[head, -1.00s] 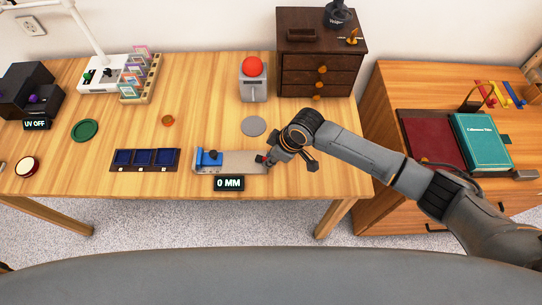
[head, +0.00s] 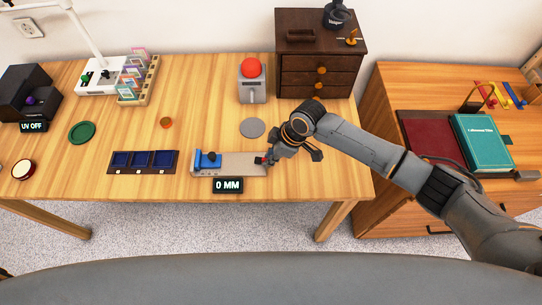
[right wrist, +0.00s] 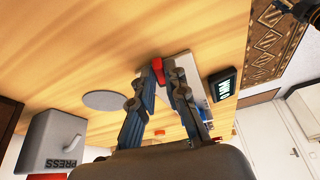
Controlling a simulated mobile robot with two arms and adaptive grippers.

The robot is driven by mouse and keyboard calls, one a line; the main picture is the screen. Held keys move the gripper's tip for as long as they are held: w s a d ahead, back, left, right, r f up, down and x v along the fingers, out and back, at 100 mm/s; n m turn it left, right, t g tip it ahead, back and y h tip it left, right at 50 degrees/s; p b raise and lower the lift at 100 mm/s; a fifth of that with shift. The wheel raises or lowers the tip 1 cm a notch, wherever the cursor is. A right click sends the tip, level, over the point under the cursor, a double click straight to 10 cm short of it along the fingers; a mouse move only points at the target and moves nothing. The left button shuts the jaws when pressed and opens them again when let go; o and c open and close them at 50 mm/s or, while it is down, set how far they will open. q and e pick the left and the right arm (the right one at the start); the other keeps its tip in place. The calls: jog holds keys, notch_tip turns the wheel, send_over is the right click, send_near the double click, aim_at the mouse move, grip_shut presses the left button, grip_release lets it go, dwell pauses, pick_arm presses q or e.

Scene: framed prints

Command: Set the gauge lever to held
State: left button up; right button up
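The gauge is a flat silver plate (head: 238,170) near the table's front edge, with a blue block (head: 207,160) at its left end. A small red lever (head: 258,160) with a dark part is at the plate's right end; its red tip also shows in the right wrist view (right wrist: 157,70). My right gripper (head: 265,161) is at this right end. In the right wrist view, its fingertips (right wrist: 161,76) are close together with the red lever between them, and they appear shut on it. A black display (head: 228,185) in front of the plate reads 0 MM. My left gripper is not in view.
A grey disc (head: 252,127) and a grey press box (head: 252,90) with a red dome stand behind the gauge. A tray with blue compartments (head: 175,162) lies to its left. A dark drawer chest (head: 302,75) stands at the back right. The table right of my gripper is clear.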

jog(key=shift+o, duration=1.4)
jog(key=shift+r, duration=0.1)
jog(key=v, duration=1.2)
jog(key=shift+a, duration=0.1)
